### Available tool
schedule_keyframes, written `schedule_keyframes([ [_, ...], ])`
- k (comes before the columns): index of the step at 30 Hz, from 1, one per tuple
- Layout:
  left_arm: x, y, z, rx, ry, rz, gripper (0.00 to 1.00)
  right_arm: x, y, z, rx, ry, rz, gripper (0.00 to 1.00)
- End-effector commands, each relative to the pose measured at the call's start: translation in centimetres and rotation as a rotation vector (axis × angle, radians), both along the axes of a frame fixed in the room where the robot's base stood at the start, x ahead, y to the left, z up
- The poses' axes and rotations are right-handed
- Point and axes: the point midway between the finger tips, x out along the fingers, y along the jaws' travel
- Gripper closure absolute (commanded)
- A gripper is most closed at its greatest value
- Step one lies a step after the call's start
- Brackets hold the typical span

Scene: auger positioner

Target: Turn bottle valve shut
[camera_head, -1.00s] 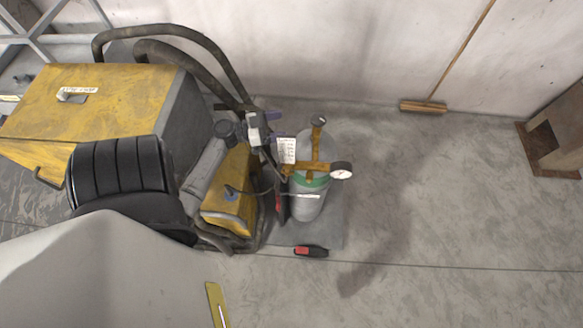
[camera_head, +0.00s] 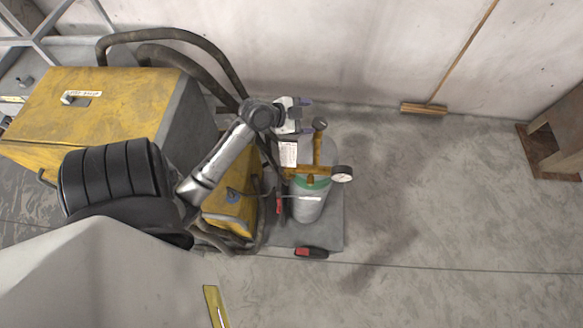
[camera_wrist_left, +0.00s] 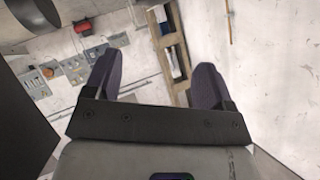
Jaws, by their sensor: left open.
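The grey gas bottle (camera_head: 311,207) with a green shoulder band stands upright beside the yellow machine in the head view. A brass valve and regulator assembly (camera_head: 317,155) sits on top of it, with a dark round knob (camera_head: 320,123) at its upper end and a white-faced gauge (camera_head: 342,174) at its right. My left gripper (camera_head: 308,116) is open just left of the knob, apart from it as far as I can tell. In the left wrist view its two dark purple fingers (camera_wrist_left: 156,82) are spread with nothing between them. My right gripper is out of view.
A yellow machine (camera_head: 90,110) with thick black hoses fills the left. A red and black tool (camera_head: 311,253) lies by the bottle's base plate (camera_head: 332,225). A broom (camera_head: 424,107) leans at the wall. The floor right of the bottle is clear.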

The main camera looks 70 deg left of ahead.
Motion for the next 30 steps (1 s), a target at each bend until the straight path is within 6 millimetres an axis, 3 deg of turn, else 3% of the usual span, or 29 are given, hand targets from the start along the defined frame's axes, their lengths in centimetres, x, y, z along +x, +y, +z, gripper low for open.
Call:
schedule_keyframes([
  [11, 0.4, -3.8, 4.2, 0.155, 0.064, 0.092, 0.23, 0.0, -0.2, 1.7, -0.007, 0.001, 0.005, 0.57],
  [30, -5.6, -13.8, 1.6, -0.016, 0.358, 0.138, 0.23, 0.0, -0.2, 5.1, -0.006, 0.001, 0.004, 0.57],
])
